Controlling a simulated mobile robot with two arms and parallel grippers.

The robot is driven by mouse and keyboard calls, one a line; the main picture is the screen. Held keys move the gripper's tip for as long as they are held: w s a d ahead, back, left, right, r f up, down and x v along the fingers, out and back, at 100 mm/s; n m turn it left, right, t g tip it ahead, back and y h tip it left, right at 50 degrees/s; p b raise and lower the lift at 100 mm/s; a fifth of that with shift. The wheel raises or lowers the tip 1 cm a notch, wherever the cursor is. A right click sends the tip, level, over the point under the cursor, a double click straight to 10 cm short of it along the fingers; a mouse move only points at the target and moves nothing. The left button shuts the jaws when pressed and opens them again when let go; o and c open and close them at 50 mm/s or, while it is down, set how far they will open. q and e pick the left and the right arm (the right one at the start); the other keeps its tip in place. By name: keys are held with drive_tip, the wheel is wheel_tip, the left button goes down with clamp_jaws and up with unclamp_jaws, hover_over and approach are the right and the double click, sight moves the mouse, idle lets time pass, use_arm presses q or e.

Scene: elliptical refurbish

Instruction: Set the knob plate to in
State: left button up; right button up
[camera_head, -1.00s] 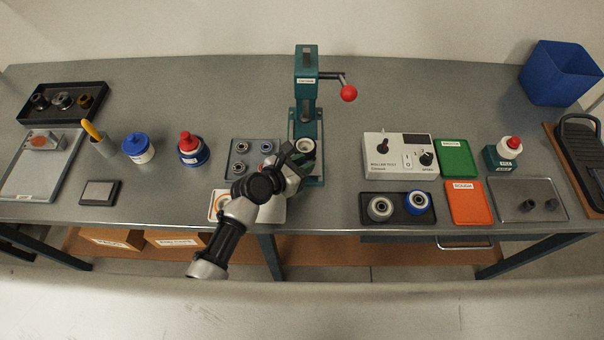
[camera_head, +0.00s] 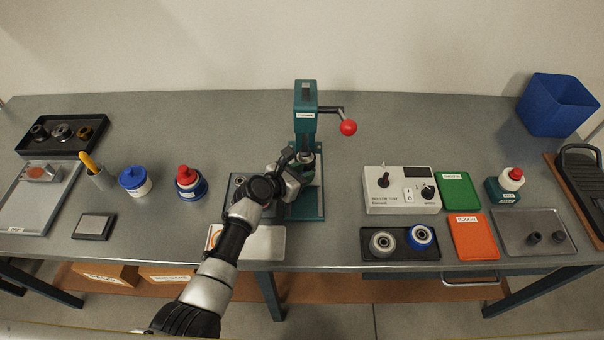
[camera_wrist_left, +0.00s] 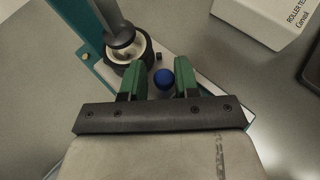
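The teal press (camera_head: 306,125) stands mid-table, its red-balled lever at the right. In the left wrist view, a blue knob (camera_wrist_left: 164,79) sits by a pale plate (camera_wrist_left: 214,92) on the press base, in front of a dark ring-shaped seat (camera_wrist_left: 127,66) under the ram. My left gripper (camera_head: 297,172) is low at the front of the press. In the left wrist view its green fingers (camera_wrist_left: 162,70) stand either side of the blue knob, apart, with a small gap visible at the left. The gripper hides the knob in the head view. My right gripper is not in view.
A roller test box (camera_head: 400,204) stands right of the press, with a dark tray (camera_head: 400,252) in front of it. A parts tray (camera_head: 236,184) and a pale mat (camera_head: 262,242) lie beside and below my left arm. The table behind the press is clear.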

use_arm(q)
drive_tip(key=shift+f, duration=0.1)
drive_tip(key=shift+s, duration=0.5)
drive_tip(key=s+p, duration=0.2)
drive_tip(key=s, duration=0.7)
drive_tip(key=shift+s, duration=0.3)
drive_tip(key=v, duration=1.1)
drive_tip(key=shift+s+b, duration=0.3)
drive_tip(key=shift+b, duration=0.1)
drive_tip(key=s+f+m, duration=0.1)
drive_tip(key=m, duration=0.2)
drive_tip(key=s+a+f+m+g+y, duration=0.1)
drive_tip(key=m, duration=0.2)
drive_tip(key=s+a+f+m+g+y, duration=0.1)
drive_tip(key=f+m, duration=0.1)
drive_tip(key=shift+s+f+m, duration=0.1)
drive_tip(key=shift+m, duration=0.3)
drive_tip(key=s+a+f+m+g+y, duration=0.2)
drive_tip(key=s+a+f+m+y, duration=0.1)
drive_tip(key=m, duration=0.8)
drive_tip(key=shift+s+a+f+y+b, duration=0.4)
drive_tip(key=shift+s+a+f, duration=0.45)
drive_tip(key=shift+s, duration=0.25)
